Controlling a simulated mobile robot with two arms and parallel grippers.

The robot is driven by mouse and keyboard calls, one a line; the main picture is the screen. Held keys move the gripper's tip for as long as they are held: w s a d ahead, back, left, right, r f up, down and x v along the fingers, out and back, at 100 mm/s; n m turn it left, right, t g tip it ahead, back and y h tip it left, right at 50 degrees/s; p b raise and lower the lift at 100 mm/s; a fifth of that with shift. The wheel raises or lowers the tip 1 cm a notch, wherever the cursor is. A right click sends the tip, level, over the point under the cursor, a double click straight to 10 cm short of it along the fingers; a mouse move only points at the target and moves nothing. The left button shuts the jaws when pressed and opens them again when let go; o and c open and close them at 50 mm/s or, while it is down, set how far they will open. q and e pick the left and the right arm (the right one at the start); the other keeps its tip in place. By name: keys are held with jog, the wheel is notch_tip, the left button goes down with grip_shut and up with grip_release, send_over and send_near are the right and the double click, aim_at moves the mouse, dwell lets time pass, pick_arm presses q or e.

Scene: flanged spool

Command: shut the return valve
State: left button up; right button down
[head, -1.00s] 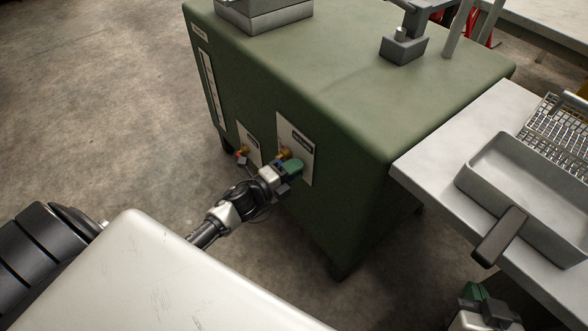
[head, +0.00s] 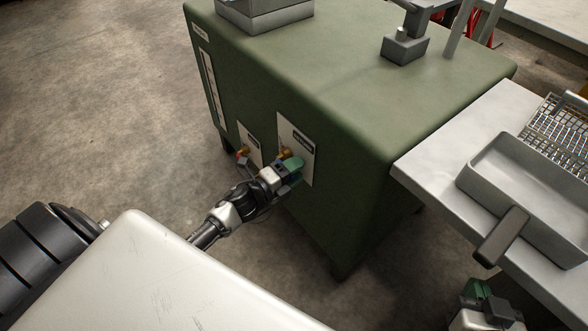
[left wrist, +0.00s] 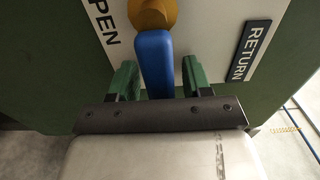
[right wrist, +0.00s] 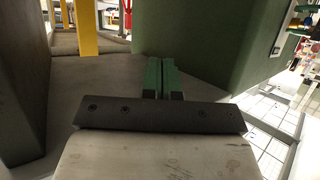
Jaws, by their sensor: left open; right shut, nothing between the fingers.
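The return valve has a brass body (left wrist: 152,14) and a blue lever (left wrist: 154,62) on a white plate (left wrist: 205,28) with a RETURN label and the word OPEN. In the head view its brass part (head: 286,154) shows on the green cabinet's side, and my gripper mostly hides the lever. My left gripper (left wrist: 155,80) is open, with one green finger on each side of the lever; I cannot tell whether either touches it. In the head view the left gripper (head: 292,170) is at the plate. My right gripper (right wrist: 162,75) is shut and empty, low at the head view's lower right (head: 475,289).
A second valve (head: 243,153) with a red part sits on a smaller plate left of the return valve. The green cabinet (head: 330,75) fills the middle. A pale table (head: 425,160) with a grey tray (head: 545,190) stands at right. Open floor lies left.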

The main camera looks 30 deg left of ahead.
pick_arm(q)
jog(key=shift+s+a, duration=0.2)
jog(key=shift+s, duration=0.3)
jog(key=p+v, duration=0.1)
jog(key=v, duration=0.8)
jog(key=shift+s+p, duration=0.3)
jog(key=shift+s, duration=0.1)
pick_arm(e)
jog(key=s+f+g, duration=0.1)
jog(key=s+d+f+g, duration=0.1)
jog(key=g, duration=0.1)
jog(key=s+f+g+h, duration=0.1)
jog(key=s, duration=0.1)
jog(key=shift+d+f, duration=0.3)
jog(key=shift+d, duration=0.1)
